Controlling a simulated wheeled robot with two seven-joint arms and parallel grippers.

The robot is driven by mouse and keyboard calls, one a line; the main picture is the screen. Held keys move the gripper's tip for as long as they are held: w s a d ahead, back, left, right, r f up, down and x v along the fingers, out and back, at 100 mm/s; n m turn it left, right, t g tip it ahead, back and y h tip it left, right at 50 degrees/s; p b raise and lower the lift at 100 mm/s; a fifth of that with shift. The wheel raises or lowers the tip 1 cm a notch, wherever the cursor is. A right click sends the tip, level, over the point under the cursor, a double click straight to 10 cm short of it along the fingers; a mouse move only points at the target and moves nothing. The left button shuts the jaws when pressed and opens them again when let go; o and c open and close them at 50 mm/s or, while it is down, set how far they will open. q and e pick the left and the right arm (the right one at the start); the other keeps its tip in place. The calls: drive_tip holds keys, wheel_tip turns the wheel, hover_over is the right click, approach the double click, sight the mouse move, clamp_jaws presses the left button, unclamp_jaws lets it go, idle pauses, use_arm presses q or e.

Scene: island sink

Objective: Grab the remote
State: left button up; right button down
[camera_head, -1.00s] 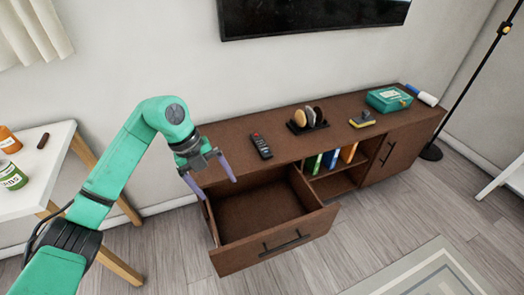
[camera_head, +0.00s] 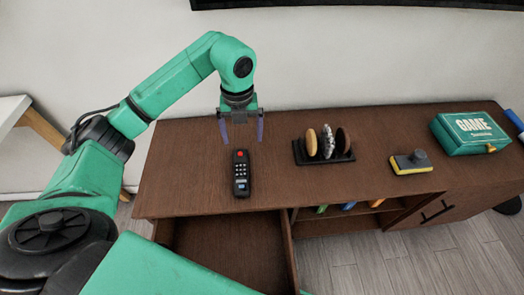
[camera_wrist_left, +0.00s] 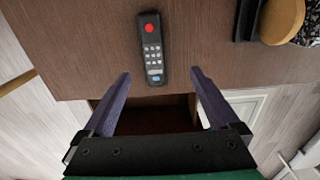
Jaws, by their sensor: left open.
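The remote (camera_head: 241,173) is black with a red button and lies on the brown cabinet top (camera_head: 190,190), near the open drawer. My left gripper (camera_head: 241,138) is open and empty, with its fingers pointing down above the cabinet top, at the remote's far end in the head view. In the left wrist view the remote (camera_wrist_left: 152,48) lies beyond the fingertips of the gripper (camera_wrist_left: 158,78), roughly in line with the gap between them. Nothing touches the remote. My right gripper is not in view.
An open drawer (camera_head: 229,250) juts out below the remote. To the right are a black holder with upright discs (camera_head: 324,146), a grey and yellow block (camera_head: 411,163) and a green game box (camera_head: 469,133). A wall rises behind the cabinet.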

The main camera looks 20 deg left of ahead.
use_arm(q)
hover_over(241, 168)
drive_tip(key=f, duration=0.7)
drive_tip(key=shift+s+d+f, duration=0.15)
drive_tip(key=shift+s+d, duration=0.05)
drive_tip(key=shift+d, duration=0.05)
drive_tip(key=f, duration=0.6)
drive_tip(key=shift+w+a+f, duration=0.1)
drive_tip(key=shift+a+f, duration=0.15)
drive_tip(key=shift+r, duration=0.1)
clamp_jaws()
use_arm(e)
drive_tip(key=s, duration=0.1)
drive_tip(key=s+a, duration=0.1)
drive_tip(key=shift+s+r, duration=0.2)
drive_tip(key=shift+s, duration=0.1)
